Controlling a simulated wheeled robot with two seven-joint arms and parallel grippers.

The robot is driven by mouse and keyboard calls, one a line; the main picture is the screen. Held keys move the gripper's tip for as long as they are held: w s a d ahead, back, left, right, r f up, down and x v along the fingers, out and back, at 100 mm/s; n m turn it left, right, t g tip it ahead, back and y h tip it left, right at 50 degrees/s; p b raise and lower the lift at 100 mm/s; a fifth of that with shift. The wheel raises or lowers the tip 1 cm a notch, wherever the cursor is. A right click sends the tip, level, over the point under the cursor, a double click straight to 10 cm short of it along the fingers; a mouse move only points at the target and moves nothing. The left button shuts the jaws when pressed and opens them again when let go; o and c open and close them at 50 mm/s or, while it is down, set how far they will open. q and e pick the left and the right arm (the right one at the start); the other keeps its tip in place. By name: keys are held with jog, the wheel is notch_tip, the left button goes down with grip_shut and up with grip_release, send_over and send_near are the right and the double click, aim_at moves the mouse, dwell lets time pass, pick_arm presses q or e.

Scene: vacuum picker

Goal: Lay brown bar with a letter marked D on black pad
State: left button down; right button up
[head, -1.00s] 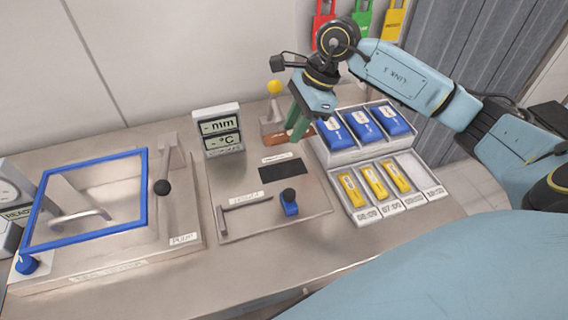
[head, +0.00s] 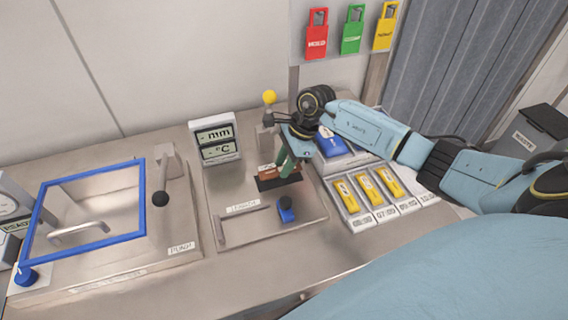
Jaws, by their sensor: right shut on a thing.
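The brown bar (head: 266,170) is small and partly hidden behind my right gripper's green fingers; I cannot read a letter on it. My right gripper (head: 284,171) is shut on the bar, at the black pad (head: 266,184). The black pad is a dark rectangle on the metal plate, partly covered by the gripper and bar. I cannot tell whether the bar touches the pad or is just above it. My left gripper is not in view.
A display (head: 215,138) stands behind the plate, near a yellow-knobbed lever (head: 269,97). A blue knob (head: 285,210) is in front of the pad. Yellow packs (head: 367,187) and a blue pack (head: 331,147) sit in racks to the right. A blue-framed chamber (head: 142,200) is left.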

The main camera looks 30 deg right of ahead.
jog(key=shift+w+f, duration=0.15)
jog(key=shift+f, duration=0.4)
jog(key=shift+f+b, duration=0.55)
jog(key=shift+f, duration=0.15)
jog(key=o, duration=1)
jog(key=shift+o, duration=0.2)
jog(key=shift+r+p, duration=0.45)
jog(key=shift+p, duration=0.05)
jog(key=v, duration=1.2)
jog(key=shift+r, duration=0.2)
